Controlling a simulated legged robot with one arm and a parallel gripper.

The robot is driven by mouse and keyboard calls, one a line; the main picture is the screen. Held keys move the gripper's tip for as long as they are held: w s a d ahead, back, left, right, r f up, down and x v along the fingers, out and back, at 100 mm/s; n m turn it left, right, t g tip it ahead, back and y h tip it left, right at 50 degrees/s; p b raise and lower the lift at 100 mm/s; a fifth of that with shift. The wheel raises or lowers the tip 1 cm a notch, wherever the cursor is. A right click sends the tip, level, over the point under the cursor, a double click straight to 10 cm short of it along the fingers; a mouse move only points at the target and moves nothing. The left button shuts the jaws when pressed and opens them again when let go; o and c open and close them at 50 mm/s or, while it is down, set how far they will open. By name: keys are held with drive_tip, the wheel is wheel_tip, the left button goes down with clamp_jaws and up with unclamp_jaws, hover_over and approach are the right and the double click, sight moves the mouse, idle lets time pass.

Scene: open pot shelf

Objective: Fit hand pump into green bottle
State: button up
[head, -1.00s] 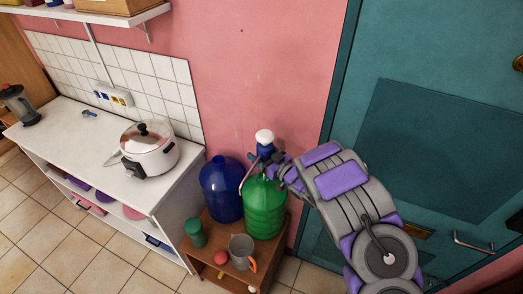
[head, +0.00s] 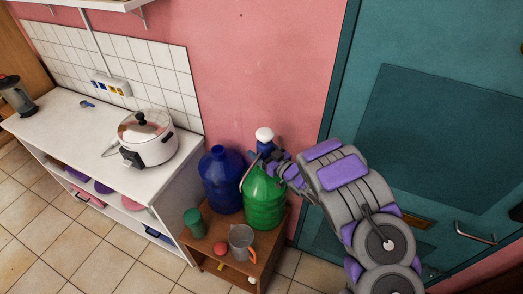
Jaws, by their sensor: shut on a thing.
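The green bottle (head: 264,204) stands upright on a low wooden stand. The hand pump (head: 265,141), with a white top, blue body and a curved grey spout, is upright over the bottle's top. My gripper (head: 270,160) comes in from the right and is shut on the pump. The gripper and arm hide the bottle's neck, so I cannot tell whether the pump's base sits in the neck or just above it.
A blue bottle (head: 222,181) stands close to the left of the green one. A green cup (head: 194,222), a red ball (head: 220,248) and a grey jug (head: 242,242) are in front on the wooden stand (head: 208,261). A white counter with a cooker (head: 148,138) is left; a teal door (head: 430,130) is right.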

drive_tip(key=shift+f, duration=0.2)
drive_tip(key=shift+f+b, duration=0.3)
drive_tip(key=shift+f, duration=0.05)
drive_tip(key=shift+f+b, duration=0.85)
drive_tip(key=shift+f, duration=0.9)
idle(0.8)
drive_tip(key=o, duration=1.3)
drive_tip(key=b+v, duration=0.2)
drive_tip(key=v, duration=1.1)
idle(0.6)
idle(0.8)
